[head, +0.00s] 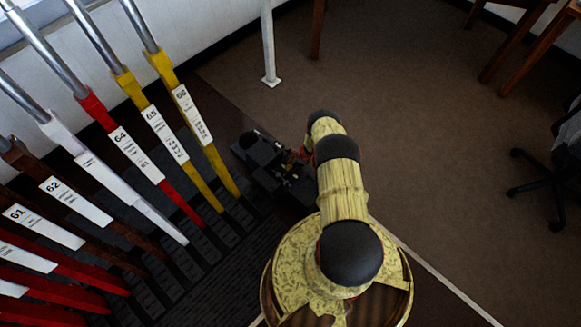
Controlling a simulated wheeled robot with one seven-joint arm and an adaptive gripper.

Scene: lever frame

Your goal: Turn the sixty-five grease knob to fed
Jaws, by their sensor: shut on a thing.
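Lever 65 (164,135) is yellow with a white number plate and stands between the red lever 64 and the yellow lever 66. My gripper (250,145) is dark and small in the head view, just right of lever 66 and low beside the frame. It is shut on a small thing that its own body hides. I cannot make out the sixty-five grease knob or its marking, so its setting cannot be told.
Lever 66 (193,115) is the closest lever to my gripper. Red lever 64 (135,152) and several others stand to the left. A white post (268,45) rises behind. Brown floor (430,130) is open to the right, with a black office chair (553,180) at the edge.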

